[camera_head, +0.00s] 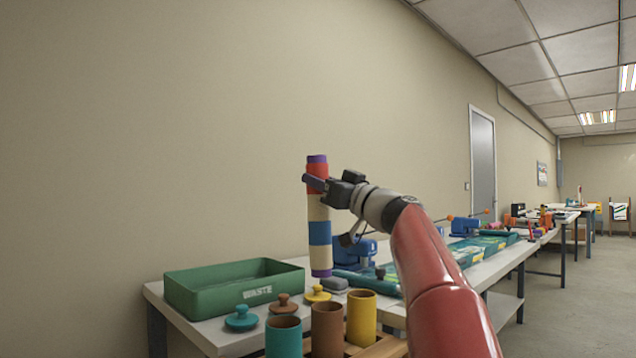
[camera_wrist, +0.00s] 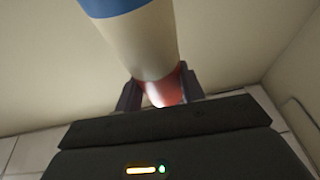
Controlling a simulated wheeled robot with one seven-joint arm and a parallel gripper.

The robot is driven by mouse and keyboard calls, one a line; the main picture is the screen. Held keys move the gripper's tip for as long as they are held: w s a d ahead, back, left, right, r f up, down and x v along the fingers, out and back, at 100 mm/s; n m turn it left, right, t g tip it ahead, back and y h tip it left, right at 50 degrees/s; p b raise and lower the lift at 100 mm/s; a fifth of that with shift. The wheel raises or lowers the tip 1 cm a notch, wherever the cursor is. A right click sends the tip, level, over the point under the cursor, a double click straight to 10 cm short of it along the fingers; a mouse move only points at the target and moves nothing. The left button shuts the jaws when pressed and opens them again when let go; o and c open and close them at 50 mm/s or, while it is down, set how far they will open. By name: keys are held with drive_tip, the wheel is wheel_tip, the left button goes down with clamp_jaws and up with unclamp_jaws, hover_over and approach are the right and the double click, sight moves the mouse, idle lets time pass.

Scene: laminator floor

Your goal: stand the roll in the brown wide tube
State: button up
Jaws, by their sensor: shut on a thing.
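The roll (camera_head: 319,218) is a tall upright cylinder with purple ends and red, cream and blue bands. My gripper (camera_head: 318,185) is shut on its upper part, near the red band, and holds it in the air. In the wrist view the roll (camera_wrist: 143,40) runs up between the two fingers (camera_wrist: 160,90). The brown wide tube (camera_head: 327,330) stands open at the top at the table's front, between a teal tube (camera_head: 284,337) and a yellow tube (camera_head: 361,318). In the head view the roll's lower end is above the brown tube; their difference in depth is hard to tell.
A green waste bin (camera_head: 225,292) stands at the table's back left. Teal (camera_head: 241,319), brown (camera_head: 283,304) and yellow (camera_head: 318,294) knobbed lids lie between it and the tubes. Blue equipment (camera_head: 360,253) stands behind my arm. The wall is close behind the table.

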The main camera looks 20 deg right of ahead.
drive_tip(key=shift+d+r+t+h, duration=0.15)
drive_tip(key=shift+d+r+t, duration=0.1)
drive_tip(key=shift+d, duration=0.15)
drive_tip(key=shift+d+r+t+h, duration=0.15)
drive_tip(key=shift+d+t, duration=0.1)
drive_tip(key=shift+d, duration=0.15)
drive_tip(key=shift+m, duration=0.3)
drive_tip(key=f+b, duration=1.4)
drive_tip(key=shift+d, duration=0.25)
drive_tip(key=shift+f+b, duration=1)
drive_tip(key=shift+f, duration=0.35)
wheel_tip(320, 180, down, 8)
drive_tip(key=shift+r, duration=0.25)
drive_tip(key=o, duration=1.9)
